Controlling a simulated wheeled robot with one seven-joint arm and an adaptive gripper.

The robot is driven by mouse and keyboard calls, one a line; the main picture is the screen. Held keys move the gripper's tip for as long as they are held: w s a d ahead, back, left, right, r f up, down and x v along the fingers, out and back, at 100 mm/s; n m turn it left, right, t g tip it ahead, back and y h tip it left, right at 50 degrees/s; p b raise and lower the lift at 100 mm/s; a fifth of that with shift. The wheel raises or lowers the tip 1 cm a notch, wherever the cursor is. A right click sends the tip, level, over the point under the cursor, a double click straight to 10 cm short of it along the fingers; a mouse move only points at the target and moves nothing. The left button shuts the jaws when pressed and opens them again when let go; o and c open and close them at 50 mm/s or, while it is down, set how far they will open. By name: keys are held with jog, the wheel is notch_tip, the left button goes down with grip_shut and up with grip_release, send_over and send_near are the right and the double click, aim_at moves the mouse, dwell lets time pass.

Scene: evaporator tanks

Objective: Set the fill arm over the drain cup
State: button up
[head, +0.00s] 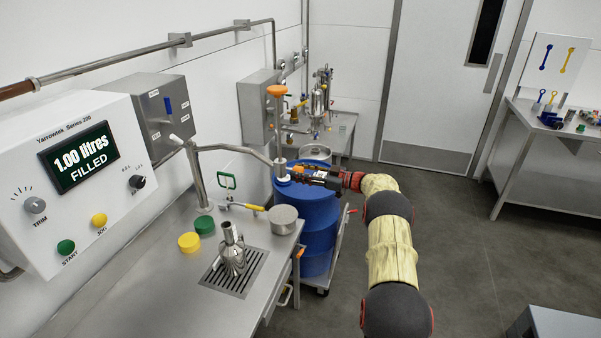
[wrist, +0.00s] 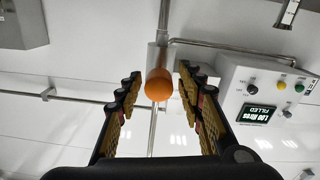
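The fill arm (head: 235,149) is a grey pipe on a post at the bench. It reaches right, so its upright end tube (head: 278,130) with an orange knob (head: 276,90) stands over the blue drum (head: 318,225). A steel vessel with a narrow neck (head: 232,256), apparently the drain cup, stands on the slotted drain grate (head: 258,270). My gripper (head: 291,172) is at the tube's lower part, above the drum. In the wrist view, its fingers (wrist: 158,95) are spread, with the orange knob (wrist: 159,86) showing between them. Contact with the tube cannot be seen.
The filler console (head: 75,170) reads 1.00 litres FILLED. Green (head: 204,225) and yellow (head: 189,242) caps and a round steel container (head: 283,219) are on the bench (head: 150,270). The bench around the grate is partly clear. Open floor lies right of my arm.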

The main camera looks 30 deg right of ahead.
jog(key=shift+o, duration=0.3)
jog(key=v, duration=1.2)
dwell(0.3)
